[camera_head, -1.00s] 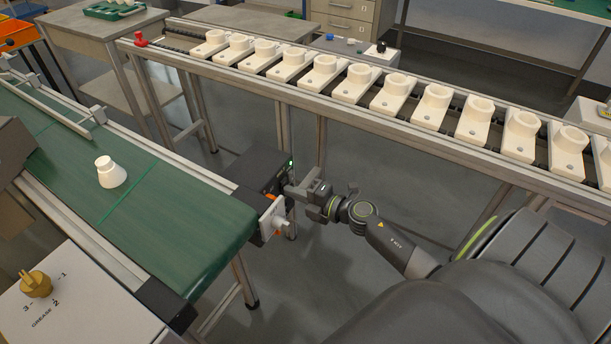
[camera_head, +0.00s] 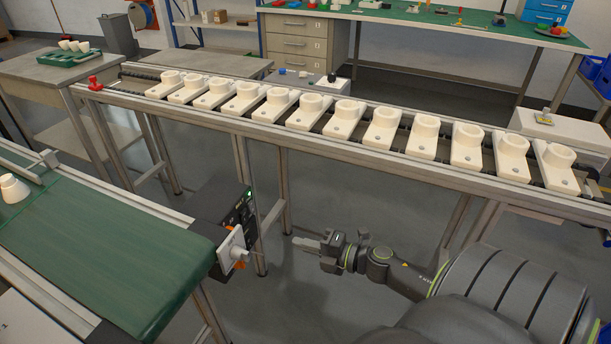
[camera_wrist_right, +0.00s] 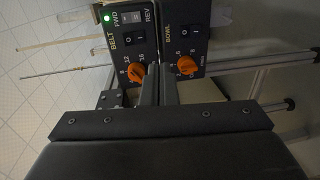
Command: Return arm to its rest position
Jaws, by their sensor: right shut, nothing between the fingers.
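My right arm reaches in from the lower right in the head view. Its gripper (camera_head: 306,244) is shut and empty, in the open space right of the control box (camera_head: 232,214) at the end of the green conveyor. In the right wrist view the shut fingers (camera_wrist_right: 164,75) point at the control panel (camera_wrist_right: 150,40). That panel has labels BELT and BOWL, a lit green lamp (camera_wrist_right: 106,17), and two orange knobs, the belt knob (camera_wrist_right: 136,73) and the bowl knob (camera_wrist_right: 184,59). I cannot tell any contact with the panel. My left gripper is out of view.
The green conveyor (camera_head: 90,265) is at left, with a white bulb (camera_head: 12,188) at its edge. A long roller rack (camera_head: 330,150) with a row of white holders crosses the middle. A bench with drawers (camera_head: 305,40) stands behind. Floor between conveyor and rack is clear.

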